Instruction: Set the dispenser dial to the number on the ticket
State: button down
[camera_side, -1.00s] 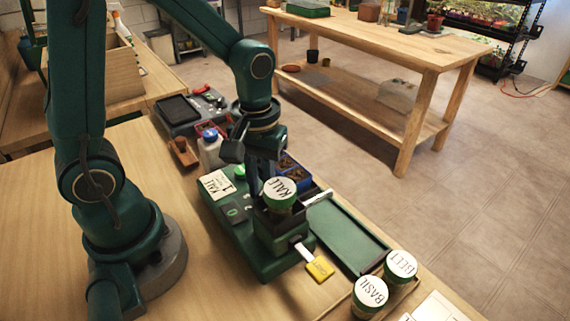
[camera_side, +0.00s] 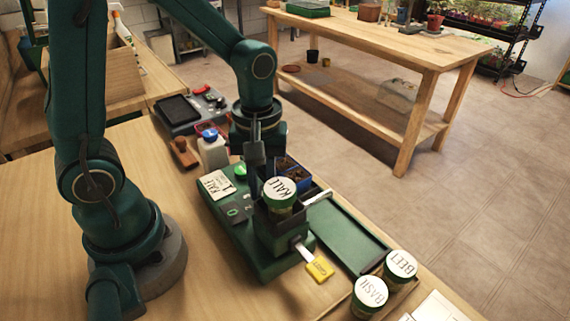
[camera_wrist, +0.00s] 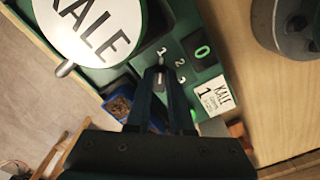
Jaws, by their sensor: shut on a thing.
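The dispenser (camera_side: 268,262) is a green machine with a jar labelled KALE (camera_side: 280,190) on top. My gripper (camera_wrist: 160,88) points down and is shut on the dial (camera_wrist: 159,79), which is mostly hidden between the fingers. Numbers 1, 2 and 3 curve around the dial. A pale mark on it seems to point toward the 1. The dark display (camera_wrist: 202,48) shows a green 0. In the side view the dial is hidden.
A green button (camera_side: 239,171) sits near the ticket. A pale lever (camera_side: 318,197) and a yellow tag (camera_side: 320,268) stick out from the dispenser. A green tray (camera_side: 345,232) lies to its right. BASIL (camera_side: 370,292) and BEET (camera_side: 400,265) jars stand at front right. A blue-capped bottle (camera_side: 212,150) stands behind.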

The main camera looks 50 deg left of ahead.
jog(key=c, duration=0.8)
grip_release()
jog(key=shift+r, duration=2.6)
